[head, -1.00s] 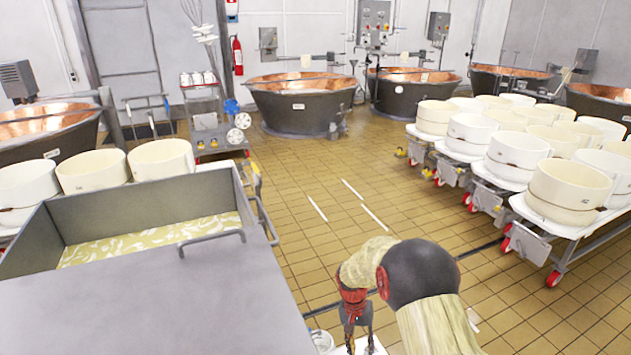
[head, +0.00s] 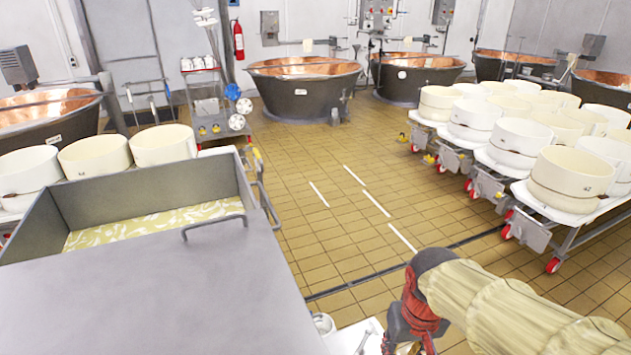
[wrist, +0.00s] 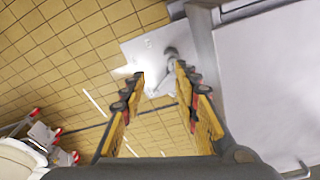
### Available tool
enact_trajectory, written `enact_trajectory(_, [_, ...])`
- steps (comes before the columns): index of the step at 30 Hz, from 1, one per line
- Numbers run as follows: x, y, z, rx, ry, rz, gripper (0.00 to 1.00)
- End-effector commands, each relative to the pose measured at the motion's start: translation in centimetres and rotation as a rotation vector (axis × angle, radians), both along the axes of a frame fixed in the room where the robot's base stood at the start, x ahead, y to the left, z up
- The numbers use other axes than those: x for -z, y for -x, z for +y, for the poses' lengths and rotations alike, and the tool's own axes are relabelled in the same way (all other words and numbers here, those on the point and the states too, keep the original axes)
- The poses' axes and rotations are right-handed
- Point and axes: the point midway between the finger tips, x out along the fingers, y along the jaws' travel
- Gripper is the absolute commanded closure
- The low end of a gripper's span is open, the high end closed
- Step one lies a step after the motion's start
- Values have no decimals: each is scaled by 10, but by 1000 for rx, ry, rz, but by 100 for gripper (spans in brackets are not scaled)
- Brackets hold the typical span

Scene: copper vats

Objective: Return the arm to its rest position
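My arm, in a pale cloth sleeve (head: 510,305), reaches in from the lower right of the head view. My gripper (head: 410,346) hangs at the bottom, fingers pointing down, its tips cut off by the frame edge. In the wrist view both fingers of my gripper (wrist: 159,75) are spread apart with nothing held between them. Beyond them lies a white surface (wrist: 145,50) with a grey metal item on it, partly hidden by the right finger.
A large grey steel bin (head: 160,285) stands close at left. Stacked white moulds (head: 570,172) on wheeled racks line the right. Copper vats (head: 305,95) stand at the back. The tiled floor (head: 330,235) between is open. A small metal cup (head: 323,324) sits near the bin's corner.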

Motion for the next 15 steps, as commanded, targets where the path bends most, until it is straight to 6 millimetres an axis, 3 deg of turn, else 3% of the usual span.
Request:
enact_trajectory(7, [-42, 53, -8, 28, -22, -173, 69])
enact_trajectory(15, [-86, 73, -16, 53, -29, -349, 69])
